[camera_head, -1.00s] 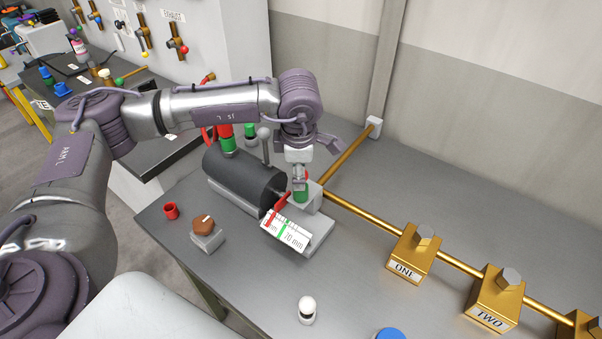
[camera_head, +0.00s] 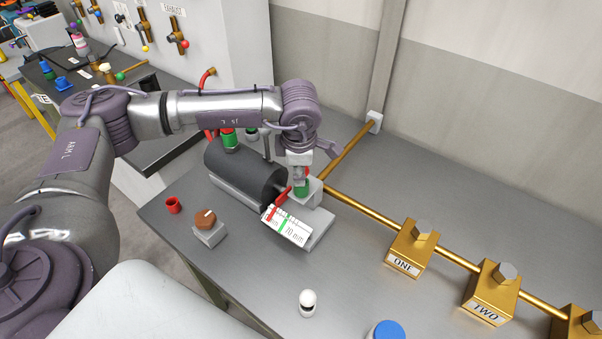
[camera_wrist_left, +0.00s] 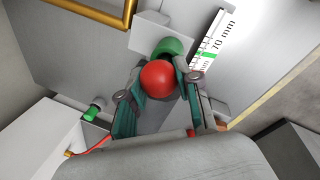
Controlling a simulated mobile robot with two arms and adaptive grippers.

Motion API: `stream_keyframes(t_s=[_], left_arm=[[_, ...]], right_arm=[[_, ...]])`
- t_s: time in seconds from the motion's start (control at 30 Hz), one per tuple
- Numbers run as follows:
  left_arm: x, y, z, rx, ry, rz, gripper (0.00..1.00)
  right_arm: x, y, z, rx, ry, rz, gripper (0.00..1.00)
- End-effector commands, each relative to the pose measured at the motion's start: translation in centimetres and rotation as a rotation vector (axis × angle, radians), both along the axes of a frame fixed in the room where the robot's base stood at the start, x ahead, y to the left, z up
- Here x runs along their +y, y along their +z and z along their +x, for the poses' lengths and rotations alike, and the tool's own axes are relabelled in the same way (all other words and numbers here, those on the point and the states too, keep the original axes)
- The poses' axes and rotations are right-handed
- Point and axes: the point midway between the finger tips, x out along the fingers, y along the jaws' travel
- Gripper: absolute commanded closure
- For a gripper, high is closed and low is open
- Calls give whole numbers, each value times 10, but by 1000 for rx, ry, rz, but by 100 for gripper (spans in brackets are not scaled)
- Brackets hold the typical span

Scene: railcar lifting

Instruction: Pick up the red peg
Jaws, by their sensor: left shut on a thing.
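The red peg (camera_wrist_left: 157,79) shows its round red top between the two fingers in the left wrist view. A green part (camera_wrist_left: 170,46) shows right beside it; I cannot tell whether they are one piece. In the head view a little red shows behind my left gripper (camera_head: 300,176), above a green part (camera_head: 302,188) on a light grey block. My left gripper also shows in the left wrist view (camera_wrist_left: 155,92), with its fingers shut around the red top. The peg's lower part is hidden. My right gripper is not in view.
A dark cylinder (camera_head: 245,175) and a 70 mm scale plate (camera_head: 287,226) with a red pointer stand close to the gripper. A brass pipe (camera_head: 375,213) runs right to brass blocks marked ONE (camera_head: 413,250) and TWO (camera_head: 493,290). A white knob (camera_head: 308,303) stands in front.

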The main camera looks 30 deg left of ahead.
Motion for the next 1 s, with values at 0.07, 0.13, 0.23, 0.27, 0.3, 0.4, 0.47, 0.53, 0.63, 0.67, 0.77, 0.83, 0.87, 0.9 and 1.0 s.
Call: stream_keyframes(t_s=[0.07,0.13,0.23,0.27,0.3,0.4,0.47,0.53,0.63,0.67,0.77,0.83,0.87,0.9,1.0], left_arm=[[0,0,0,0,0,0,100],[0,1,0,-1,0,0,100],[0,5,1,-1,1,-1,100],[0,8,1,-3,1,-1,100],[0,11,1,-5,1,-1,100],[0,24,1,-5,1,-1,100],[0,34,1,-6,1,-1,100],[-10,43,5,-5,-5,-2,100],[-30,54,12,-6,-7,-2,100],[-36,58,15,-6,-5,-3,100],[-58,72,23,-4,-6,-2,100],[-72,82,27,-4,-5,-1,100],[-77,85,30,-3,-4,-2,100],[-83,90,32,-3,-3,-1,100],[-96,100,37,-3,-2,-1,100]], right_arm=[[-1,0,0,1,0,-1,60],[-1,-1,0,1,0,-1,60],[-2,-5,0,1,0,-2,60],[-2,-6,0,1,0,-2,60],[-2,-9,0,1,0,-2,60],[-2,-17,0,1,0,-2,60],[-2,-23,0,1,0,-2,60],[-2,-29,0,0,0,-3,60],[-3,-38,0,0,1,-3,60],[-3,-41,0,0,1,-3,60],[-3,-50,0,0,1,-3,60],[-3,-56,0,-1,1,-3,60],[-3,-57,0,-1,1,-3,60],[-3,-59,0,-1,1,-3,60],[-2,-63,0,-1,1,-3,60]])
